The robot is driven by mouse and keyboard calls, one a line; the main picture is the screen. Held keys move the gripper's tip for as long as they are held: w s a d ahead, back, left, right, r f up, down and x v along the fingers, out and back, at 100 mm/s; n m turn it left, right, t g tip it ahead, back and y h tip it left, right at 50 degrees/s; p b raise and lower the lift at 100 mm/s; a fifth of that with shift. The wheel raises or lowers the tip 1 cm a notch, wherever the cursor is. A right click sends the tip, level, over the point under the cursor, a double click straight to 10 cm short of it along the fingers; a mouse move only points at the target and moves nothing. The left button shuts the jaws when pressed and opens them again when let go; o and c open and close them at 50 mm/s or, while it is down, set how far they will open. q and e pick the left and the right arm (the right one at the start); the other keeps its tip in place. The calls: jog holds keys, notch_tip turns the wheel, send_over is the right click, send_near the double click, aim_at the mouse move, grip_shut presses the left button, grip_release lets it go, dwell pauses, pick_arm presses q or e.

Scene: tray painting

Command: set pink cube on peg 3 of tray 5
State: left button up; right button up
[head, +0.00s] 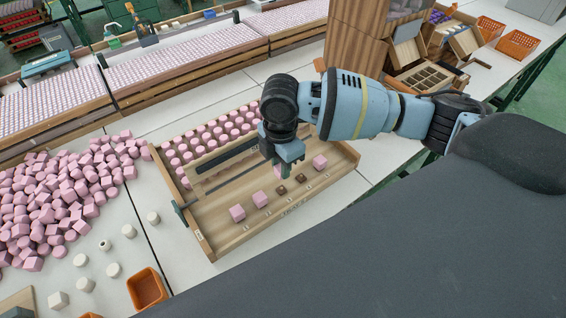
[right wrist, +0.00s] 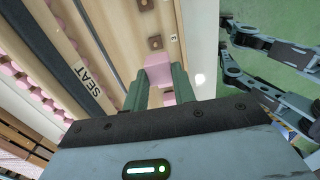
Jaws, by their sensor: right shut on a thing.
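My right gripper (head: 283,172) is over the front row of the wooden tray (head: 232,237). It is shut on a pink cube (right wrist: 158,72), held between its green fingers in the right wrist view; in the head view the fingers partly hide this cube. Two brown pegs (head: 281,190) (head: 300,178) in the front row are bare. Pink cubes sit in this row to the left (head: 237,213) (head: 260,199) and to the right (head: 320,162) of them. The small peg marks are too small to read in the head view. My left gripper is not seen.
Rows of pink pieces (head: 205,138) fill the tray's back, behind a raised bar marked SEAT (right wrist: 82,73). A heap of loose pink pieces (head: 60,195) lies left of the tray. Several white pieces (head: 129,231) and an orange bin (head: 147,289) are at the front left.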

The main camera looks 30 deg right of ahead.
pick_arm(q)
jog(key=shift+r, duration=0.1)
pick_arm(e)
jog(key=shift+w+d+f+n, duration=0.15)
jog(key=shift+f+n, duration=0.1)
jog(key=shift+n, duration=0.35)
jog(key=shift+w+a+f+n, duration=0.1)
jog(key=shift+w+f+n, duration=0.1)
jog(key=shift+n, duration=0.4)
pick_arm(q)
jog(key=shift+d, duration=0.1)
pick_arm(e)
jog(key=shift+f, duration=0.15)
jog(key=shift+s+f+b, duration=0.1)
jog(key=shift+f+b, duration=1.4)
jog(key=shift+f, duration=0.9)
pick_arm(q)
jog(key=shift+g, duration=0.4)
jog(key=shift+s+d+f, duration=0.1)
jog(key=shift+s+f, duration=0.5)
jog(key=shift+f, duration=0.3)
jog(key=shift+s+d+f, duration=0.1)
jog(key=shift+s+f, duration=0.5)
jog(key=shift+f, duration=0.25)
pick_arm(e)
jog(key=shift+f, duration=0.3)
pick_arm(q)
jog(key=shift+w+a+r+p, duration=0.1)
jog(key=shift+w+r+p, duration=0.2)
jog(key=shift+p, duration=0.1)
